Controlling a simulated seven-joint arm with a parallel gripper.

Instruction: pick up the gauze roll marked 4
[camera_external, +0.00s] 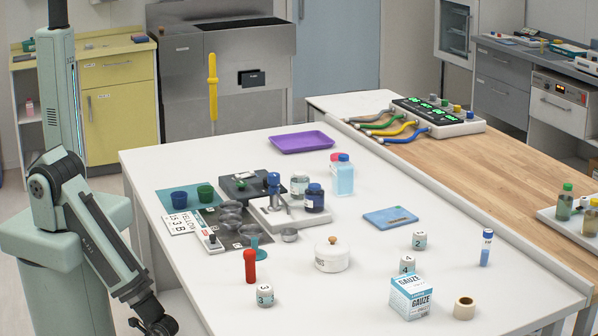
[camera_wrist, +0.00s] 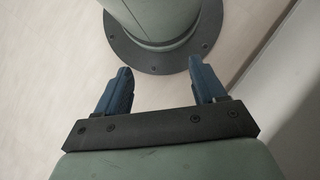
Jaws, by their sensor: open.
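The gauze roll marked 4 (camera_external: 407,264) stands upright on the white table, right behind the blue-and-white GAUZE box (camera_external: 410,297), which hides its lower part. A roll marked 2 (camera_external: 419,240) stands farther back, and a roll marked 3 (camera_external: 265,295) stands at the front left. My gripper (camera_external: 158,327) hangs low at the left, beside the table and far from the rolls. The wrist view shows my gripper (camera_wrist: 158,82) open and empty, with two blue fingers apart over the floor and my base.
A white lidded pot (camera_external: 332,255), a red object (camera_external: 250,266) and a blue-capped tube (camera_external: 486,248) stand on the table. A plain tan roll (camera_external: 464,308) lies right of the box. Cups and bottles crowd the table's left middle.

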